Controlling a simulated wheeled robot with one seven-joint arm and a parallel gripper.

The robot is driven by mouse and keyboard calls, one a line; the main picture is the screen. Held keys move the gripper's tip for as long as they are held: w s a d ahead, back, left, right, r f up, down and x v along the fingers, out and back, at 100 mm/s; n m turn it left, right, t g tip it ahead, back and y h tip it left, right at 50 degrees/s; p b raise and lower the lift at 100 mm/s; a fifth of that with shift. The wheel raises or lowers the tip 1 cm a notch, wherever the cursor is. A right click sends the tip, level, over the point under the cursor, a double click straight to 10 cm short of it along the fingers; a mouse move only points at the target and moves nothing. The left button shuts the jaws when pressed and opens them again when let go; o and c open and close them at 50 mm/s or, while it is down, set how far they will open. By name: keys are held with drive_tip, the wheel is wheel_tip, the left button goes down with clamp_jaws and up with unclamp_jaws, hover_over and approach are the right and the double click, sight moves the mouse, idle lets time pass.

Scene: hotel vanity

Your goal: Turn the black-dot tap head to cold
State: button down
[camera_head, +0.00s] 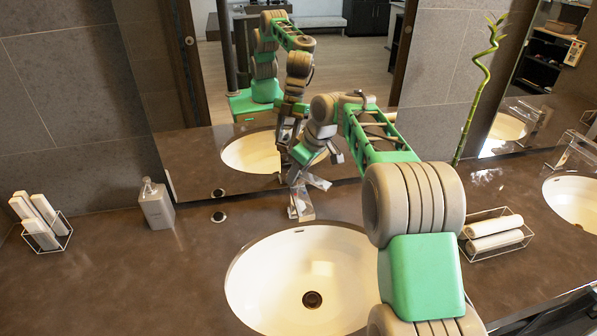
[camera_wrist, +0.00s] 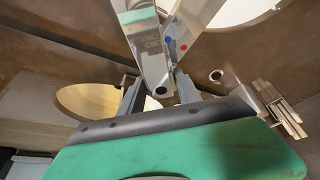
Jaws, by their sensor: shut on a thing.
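The chrome tap (camera_head: 300,208) stands behind the white basin in the head view. Its tap head (camera_wrist: 150,48) is a chrome bar in the wrist view, with a black dot near its lower end. The tap body (camera_wrist: 198,38) beside it carries a blue dot and, to its right, a red dot. My gripper (camera_wrist: 158,92) has one finger on each side of the black-dot end and is shut on the tap head. In the head view my gripper (camera_head: 308,168) is over the tap, and the wrist partly hides the tap head. I cannot tell which colour the black dot lines up with.
The basin (camera_head: 265,290) lies in front of the tap. A soap dispenser (camera_head: 156,206) and a wire holder with rolled towels (camera_head: 42,222) are left. Another towel rack (camera_head: 495,236) and a bamboo stem (camera_head: 474,95) are right. A mirror (camera_head: 255,95) rises close behind.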

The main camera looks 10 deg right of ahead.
drive_tip(key=c, duration=0.8)
unclamp_jaws()
drive_tip(key=shift+c, duration=0.2)
drive_tip(key=v, duration=0.7)
drive_tip(key=shift+s+d+r, duration=0.1)
drive_tip(key=shift+s+r, duration=0.05)
drive_tip(key=shift+r, duration=0.25)
